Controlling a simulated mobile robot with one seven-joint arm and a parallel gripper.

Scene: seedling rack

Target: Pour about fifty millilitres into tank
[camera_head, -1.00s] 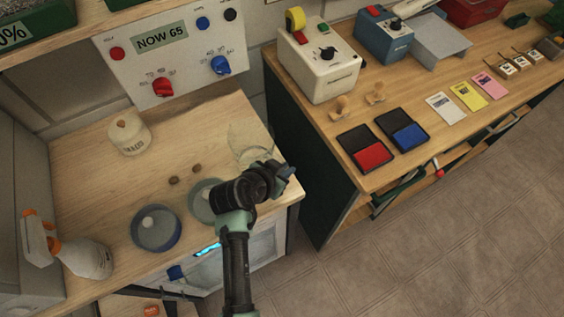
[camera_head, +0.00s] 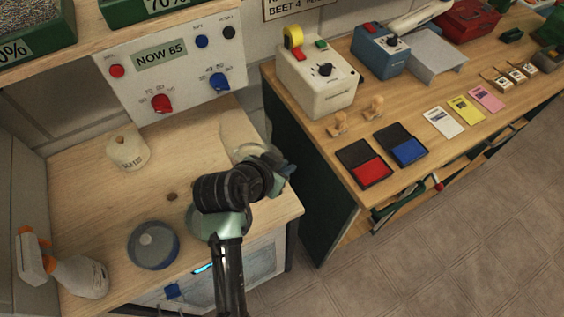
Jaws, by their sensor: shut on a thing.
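A clear, see-through vessel (camera_head: 236,134) shows at the back right of the wooden bench, partly hidden behind my arm. My gripper (camera_head: 284,172) is at its lower right and is shut on it; the fingertips are mostly hidden. I cannot see a liquid level in the vessel. Nothing in view is clearly marked as the tank.
A cream lidded jar (camera_head: 127,150) stands at the bench's back left, and a spray bottle (camera_head: 75,275) at the front left. A brown lump (camera_head: 172,197) lies mid-bench. A control panel (camera_head: 170,60) reading "NOW 65" stands behind. A second bench with ink pads (camera_head: 364,164) is right.

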